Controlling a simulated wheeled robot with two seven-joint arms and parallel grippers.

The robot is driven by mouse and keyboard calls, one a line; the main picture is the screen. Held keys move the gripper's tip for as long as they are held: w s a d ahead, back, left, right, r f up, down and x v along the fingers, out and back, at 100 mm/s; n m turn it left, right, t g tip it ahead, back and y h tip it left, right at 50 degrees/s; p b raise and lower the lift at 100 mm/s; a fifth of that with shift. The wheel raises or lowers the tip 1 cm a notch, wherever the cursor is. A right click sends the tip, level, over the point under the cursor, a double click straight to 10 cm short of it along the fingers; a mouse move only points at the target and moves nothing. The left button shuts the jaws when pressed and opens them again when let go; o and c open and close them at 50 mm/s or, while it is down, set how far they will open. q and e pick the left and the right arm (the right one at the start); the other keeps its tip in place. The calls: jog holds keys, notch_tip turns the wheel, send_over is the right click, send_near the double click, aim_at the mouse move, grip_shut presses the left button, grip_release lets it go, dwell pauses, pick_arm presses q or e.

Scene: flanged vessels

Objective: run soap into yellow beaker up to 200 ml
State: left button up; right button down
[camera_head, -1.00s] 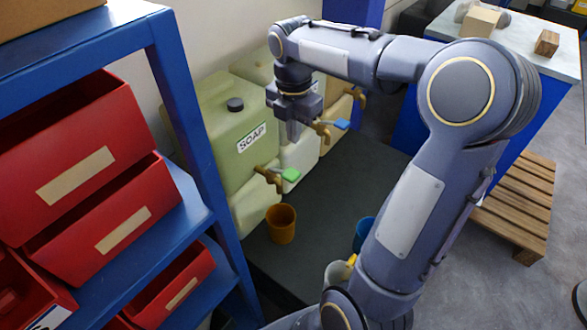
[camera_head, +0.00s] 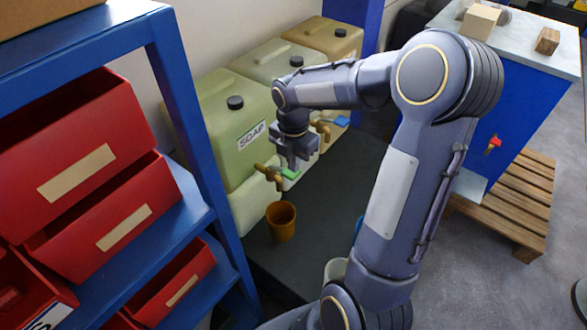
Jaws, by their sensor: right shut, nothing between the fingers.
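The green soap container (camera_head: 222,125) carries a SOAP label and stands at the back left. Its brass tap (camera_head: 268,171) has a green handle (camera_head: 291,174) and points out over the dark table. My right gripper (camera_head: 292,166) points down, shut and empty, right at the green handle. Whether it touches the handle cannot be told. My left gripper is not in view.
Two more containers, one pale (camera_head: 284,62) and one tan (camera_head: 328,42), stand behind with taps; one blue tap handle (camera_head: 342,121) shows. A white cup (camera_head: 335,269) is partly hidden by my right arm. A blue shelf (camera_head: 190,190) with red bins borders the left.

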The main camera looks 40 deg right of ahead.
aim_at(294, 178)
jog(key=shift+f, duration=1.6)
jog(key=f+b, duration=0.1)
jog(key=b, duration=0.1)
jog(key=s+f+t+b, duration=0.1)
jog(key=f+b, duration=0.1)
jog(key=s+f+t+b, duration=0.1)
jog(key=f+b, duration=0.1)
jog(key=shift+s+d+y, duration=0.15)
jog(key=shift+d+y, duration=0.1)
jog(key=shift+y, duration=0.15)
jog(key=shift+a+f, duration=0.1)
jog(key=shift+f, duration=0.05)
dwell(5.2)
